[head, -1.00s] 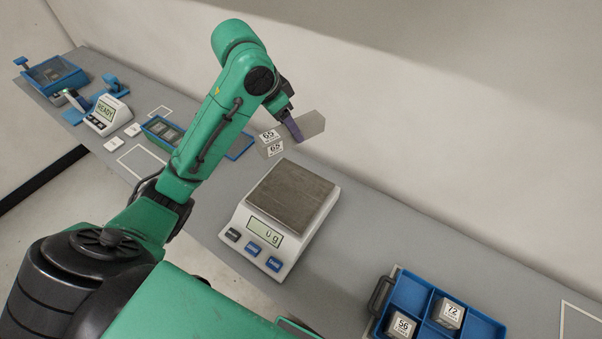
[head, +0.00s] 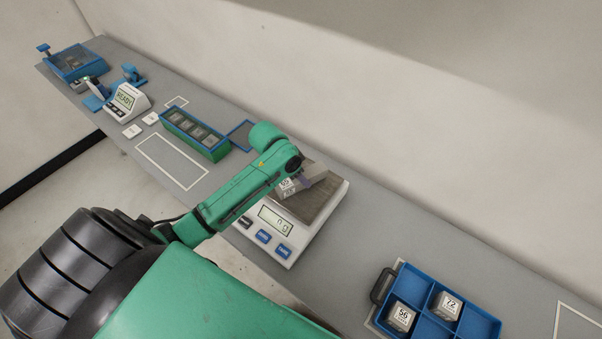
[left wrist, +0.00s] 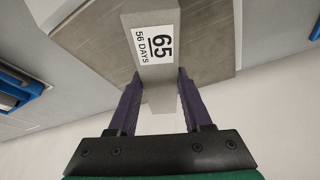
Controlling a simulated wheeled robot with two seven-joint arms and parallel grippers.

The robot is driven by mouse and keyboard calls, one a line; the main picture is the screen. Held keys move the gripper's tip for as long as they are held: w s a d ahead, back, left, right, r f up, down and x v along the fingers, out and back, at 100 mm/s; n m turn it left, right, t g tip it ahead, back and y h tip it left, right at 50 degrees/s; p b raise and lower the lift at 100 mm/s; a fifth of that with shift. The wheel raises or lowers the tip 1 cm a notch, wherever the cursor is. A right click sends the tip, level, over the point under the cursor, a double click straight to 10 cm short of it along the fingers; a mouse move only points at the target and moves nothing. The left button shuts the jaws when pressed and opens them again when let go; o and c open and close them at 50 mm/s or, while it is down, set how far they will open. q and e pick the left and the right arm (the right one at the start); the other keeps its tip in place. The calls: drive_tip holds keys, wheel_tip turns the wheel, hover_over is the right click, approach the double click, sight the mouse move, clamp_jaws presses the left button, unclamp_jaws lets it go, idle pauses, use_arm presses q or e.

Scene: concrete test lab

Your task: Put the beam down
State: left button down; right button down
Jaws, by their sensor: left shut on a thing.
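The beam (head: 314,178) is a grey block with white labels on its end. In the left wrist view the beam (left wrist: 152,75) shows a label reading 65, 56 DAYS. My left gripper (head: 303,181) is shut on it; its two purple fingers also show in the left wrist view (left wrist: 158,92), one on each side of the beam. The beam is over the metal plate of the white scale (head: 283,252). I cannot tell whether it touches the plate. The scale's display reads 0 g. My right gripper is not in view.
A blue divided tray (head: 467,327) with cubes marked 56 and 72 stands at the lower right. A blue-and-green box (head: 214,152) of several cubes, a READY device (head: 130,101) and a blue bin (head: 76,64) stand to the left. Bare bench lies between scale and tray.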

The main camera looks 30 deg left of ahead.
use_arm(q)
drive_tip(key=shift+w, duration=0.2)
drive_tip(key=shift+c, duration=1.6)
unclamp_jaws()
drive_tip(key=shift+f, duration=0.1)
drive_tip(key=shift+s, duration=0.15)
drive_tip(key=shift+r, duration=0.35)
drive_tip(key=b+v, duration=0.2)
drive_tip(key=v, duration=0.9)
drive_tip(key=shift+r+b, duration=0.25)
drive_tip(key=shift+b, duration=0.05)
drive_tip(key=shift+s, duration=0.15)
